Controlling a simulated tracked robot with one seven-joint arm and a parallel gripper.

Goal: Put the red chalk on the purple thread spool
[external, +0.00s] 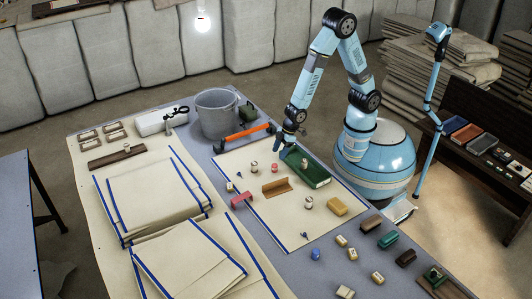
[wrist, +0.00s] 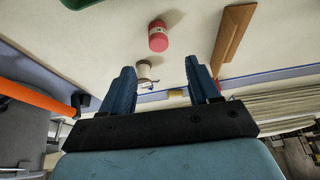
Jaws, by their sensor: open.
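My gripper (external: 287,145) hangs above the back part of the cream mat, beside the green box. In the wrist view its two blue fingers (wrist: 163,88) are apart with nothing held between them. A small red cylinder (wrist: 158,36) with a pale band stands ahead of the fingers; it appears as a reddish piece (external: 275,168) in the external view. A pale spool (wrist: 145,72) shows between the fingers, apart from the red cylinder. I cannot tell which piece is the red chalk. No purple thread is clearly visible on any spool.
A brown wooden angle piece (external: 276,187), a green box (external: 312,172), a pink-red block (external: 241,201) and another spool (external: 309,203) crowd the mat. Folded cloth (external: 150,200) lies left.

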